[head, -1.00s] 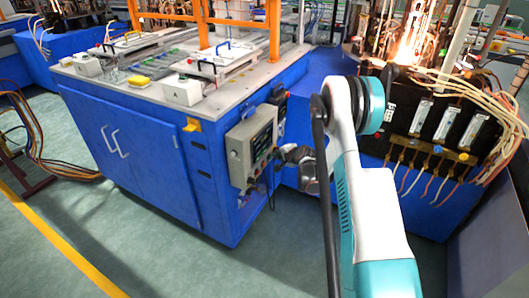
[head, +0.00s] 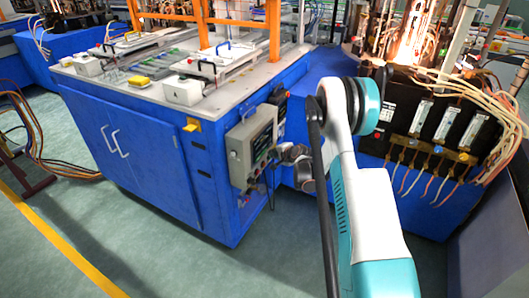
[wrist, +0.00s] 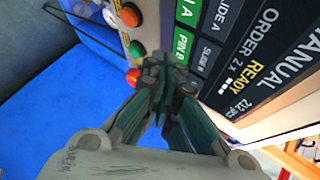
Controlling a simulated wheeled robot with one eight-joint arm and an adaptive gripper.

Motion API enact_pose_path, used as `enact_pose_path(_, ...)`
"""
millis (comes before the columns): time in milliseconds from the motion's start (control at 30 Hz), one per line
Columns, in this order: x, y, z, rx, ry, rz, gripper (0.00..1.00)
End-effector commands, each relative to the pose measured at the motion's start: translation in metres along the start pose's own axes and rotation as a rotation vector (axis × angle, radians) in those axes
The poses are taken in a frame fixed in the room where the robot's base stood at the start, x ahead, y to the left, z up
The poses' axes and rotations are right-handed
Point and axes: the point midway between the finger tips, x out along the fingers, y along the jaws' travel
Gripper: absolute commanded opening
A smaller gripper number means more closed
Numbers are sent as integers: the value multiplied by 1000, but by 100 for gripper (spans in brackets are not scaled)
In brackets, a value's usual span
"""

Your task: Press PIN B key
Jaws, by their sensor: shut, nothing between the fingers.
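The PIN B key (wrist: 183,44) is a green key with white lettering on the control panel's dark screen, in the wrist view. My gripper (wrist: 162,76) is shut and empty, its fingertips just below the PIN B key in the picture and overlapping its lower edge. I cannot tell whether the tips touch the screen. Another green key (wrist: 188,11), its label ending in A, is above it. In the head view my gripper (head: 278,153) is at the right side of the grey control panel (head: 236,158), whose screen is small and partly hidden there.
An orange button (wrist: 128,15), a green button (wrist: 137,48) and a red button (wrist: 133,77) are left of the screen, close to the fingers. The blue cabinet (head: 150,160) carries the panel. A rack with wires (head: 430,125) stands to my arm's right.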

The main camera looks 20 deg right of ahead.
Motion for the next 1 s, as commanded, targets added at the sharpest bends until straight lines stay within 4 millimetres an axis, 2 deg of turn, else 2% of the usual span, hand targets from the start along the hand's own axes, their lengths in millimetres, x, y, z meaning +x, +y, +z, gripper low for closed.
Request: enact_pose_path(1000,6,-5,4,0,0,0,0)
